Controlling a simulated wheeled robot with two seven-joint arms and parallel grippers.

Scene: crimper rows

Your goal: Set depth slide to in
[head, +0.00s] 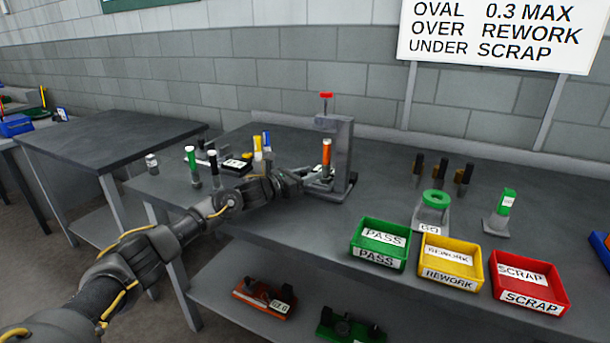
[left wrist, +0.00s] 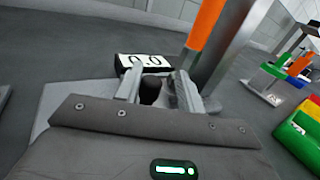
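The grey crimper press (head: 343,150) stands upright on the bench, with a red-topped handle and an orange cylinder (head: 326,152) at its front. The orange cylinder also shows in the left wrist view (left wrist: 205,25). A white readout marked 0.0 (left wrist: 146,61) sits low beside it. My left gripper (head: 302,178) is at the left foot of the press. In the left wrist view its fingers (left wrist: 160,78) are apart, with a small dark knob (left wrist: 150,91) between them, probably the depth slide. Contact with the knob cannot be made out. My right gripper is not in view.
Green PASS (head: 378,244), yellow REWORK (head: 450,262) and red SCRAP (head: 528,283) bins line the bench front at right. A grey stand with a green ring (head: 435,198) is behind them. Several coloured-top tools stand left of the press. Bench between press and bins is clear.

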